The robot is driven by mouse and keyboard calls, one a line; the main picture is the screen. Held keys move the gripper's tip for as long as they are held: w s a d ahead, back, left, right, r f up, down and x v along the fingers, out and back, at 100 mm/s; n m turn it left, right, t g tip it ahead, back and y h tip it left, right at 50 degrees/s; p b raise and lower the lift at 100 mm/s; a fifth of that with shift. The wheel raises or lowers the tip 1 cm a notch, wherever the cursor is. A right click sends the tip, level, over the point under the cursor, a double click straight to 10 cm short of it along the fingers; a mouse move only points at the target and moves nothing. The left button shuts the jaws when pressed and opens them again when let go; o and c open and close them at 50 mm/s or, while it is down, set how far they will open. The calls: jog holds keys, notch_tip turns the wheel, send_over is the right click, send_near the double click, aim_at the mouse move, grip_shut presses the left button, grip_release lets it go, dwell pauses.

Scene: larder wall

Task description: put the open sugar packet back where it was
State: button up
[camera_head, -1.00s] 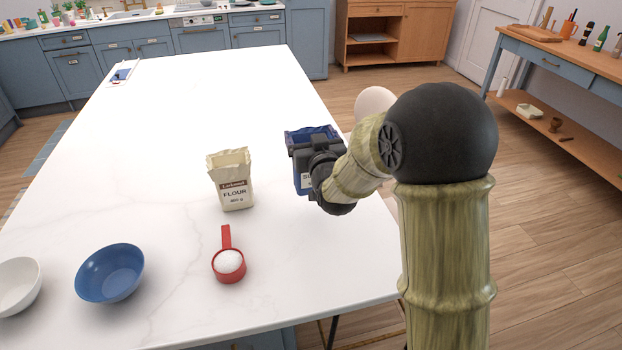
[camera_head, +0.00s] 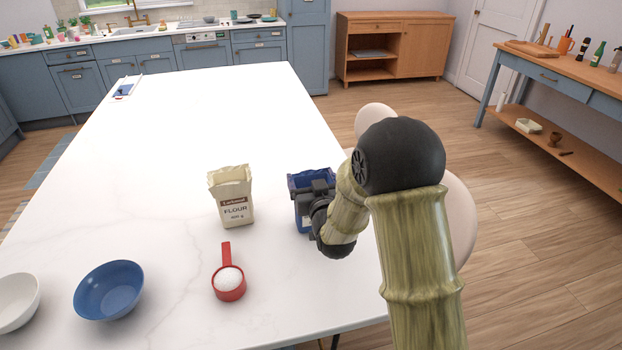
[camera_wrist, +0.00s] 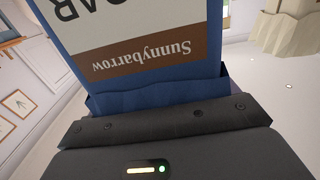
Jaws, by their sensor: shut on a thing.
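The open sugar packet is blue (camera_head: 300,212), with its open top facing up. My gripper (camera_head: 318,195) is shut on it from the right side, near the right edge of the white worktop. In the wrist view the packet (camera_wrist: 150,75) fills the middle, with a brown and white label reading "Sunnybarrow" upside down. The packet looks upright. Its base is at or just above the worktop; I cannot tell whether it touches. My gripper's dark body (camera_wrist: 165,150) hides part of the packet.
A flour packet (camera_head: 233,205) stands left of the sugar. A red scoop of white powder (camera_head: 229,283), a blue bowl (camera_head: 109,291) and a white bowl (camera_head: 14,300) are in front.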

jog(key=shift+f, duration=0.1)
jog(key=o, duration=1.5)
jog(key=shift+r, duration=0.2)
jog(key=shift+s+d+f, duration=0.1)
jog(key=shift+s+f, duration=0.05)
jog(key=shift+s, duration=0.2)
jog(key=b+v, duration=0.6)
jog(key=v, duration=0.5)
jog(key=shift+s, duration=0.2)
